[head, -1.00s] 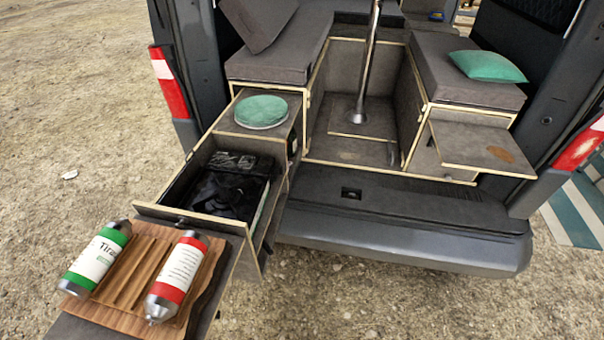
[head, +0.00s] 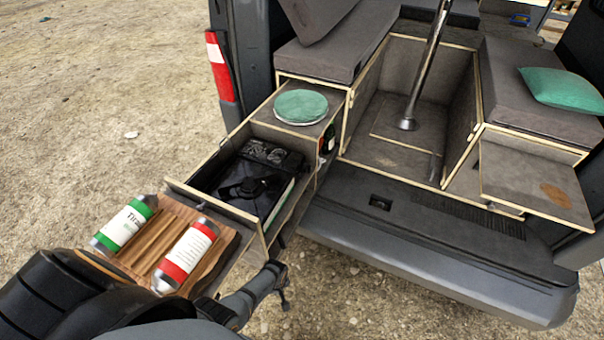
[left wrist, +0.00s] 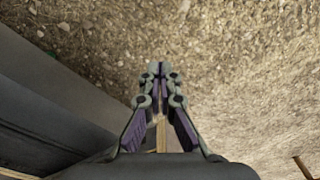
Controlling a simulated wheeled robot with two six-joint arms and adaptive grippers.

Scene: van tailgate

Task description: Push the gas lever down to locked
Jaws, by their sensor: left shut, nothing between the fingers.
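A black appliance, seemingly a camping stove (head: 262,165), sits in the pulled-out drawer (head: 212,203) at the van's rear. I cannot make out a gas lever on it. My left gripper (head: 283,285) is low in front of the drawer, to the right of the wooden board, and looks empty. In the left wrist view it (left wrist: 158,70) is shut, its fingertips together above gravel, with nothing between them. A dark grey surface (left wrist: 50,90) lies at left there. My right gripper is in neither view.
Two canisters, one green-banded (head: 124,224) and one red-banded (head: 185,255), lie on a wooden board (head: 160,228). A green round lid or plate (head: 301,106) rests on the cabinet. The bumper (head: 440,262) borders the space to the right. Gravel lies open below.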

